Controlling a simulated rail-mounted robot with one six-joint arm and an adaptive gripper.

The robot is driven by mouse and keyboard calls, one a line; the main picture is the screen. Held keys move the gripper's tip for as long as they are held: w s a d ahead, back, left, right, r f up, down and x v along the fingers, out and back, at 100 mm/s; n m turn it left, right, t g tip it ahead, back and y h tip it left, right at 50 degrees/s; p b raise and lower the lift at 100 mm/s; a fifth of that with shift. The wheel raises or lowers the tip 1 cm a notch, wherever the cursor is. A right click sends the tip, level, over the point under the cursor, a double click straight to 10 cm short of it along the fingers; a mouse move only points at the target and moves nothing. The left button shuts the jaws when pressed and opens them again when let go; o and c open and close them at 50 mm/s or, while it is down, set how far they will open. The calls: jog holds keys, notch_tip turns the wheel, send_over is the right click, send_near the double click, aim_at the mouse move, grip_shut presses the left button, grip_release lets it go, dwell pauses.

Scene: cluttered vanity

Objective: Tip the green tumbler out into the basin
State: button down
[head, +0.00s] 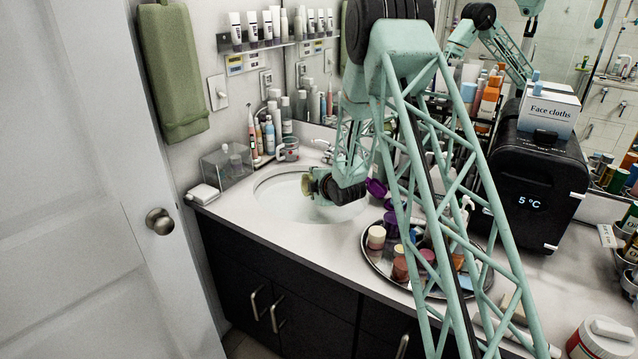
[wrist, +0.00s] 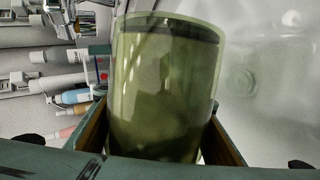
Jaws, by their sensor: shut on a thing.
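The green tumbler (head: 307,186) is a see-through olive-green cup, held over the white basin (head: 273,203) in the head view. In the wrist view the tumbler (wrist: 165,85) fills the middle, with a dark band near its far end. The surroundings there appear turned sideways, so the tumbler lies about on its side. My gripper (head: 318,184) is shut around it, with a finger on each side in the wrist view (wrist: 160,135). The basin (wrist: 265,85) also shows at the right there. I cannot tell whether anything is inside the tumbler or pouring out.
A tap (head: 325,148) stands behind the basin. A round tray (head: 375,262) of jars is right of it. A clear box (head: 226,165), a mug (head: 290,150) and bottles (head: 269,135) stand left and behind. A black mini fridge (head: 535,165) is farther right.

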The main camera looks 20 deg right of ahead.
jog(key=shift+a+r+m+y+p, duration=0.1)
jog(key=shift+r+m+y+p, duration=0.3)
jog(key=shift+r+m+p, duration=0.15)
dwell(0.4)
jog(key=shift+s+a+r+m+y+p, duration=0.1)
jog(key=shift+a+r+m+y+p, duration=0.2)
jog(key=shift+r+m+y+p, duration=0.5)
jog(key=shift+s+a+r+m+y+p, duration=0.1)
jog(key=shift+a+r+m+y+p, duration=0.25)
jog(key=shift+p, duration=0.8)
jog(key=a+r+m+y+p, duration=0.1)
jog(key=a+m+y+p, duration=0.1)
jog(key=m+y, duration=0.1)
jog(key=shift+s+r, duration=0.1)
jog(key=shift+r, duration=0.25)
jog(key=shift+m, duration=0.4)
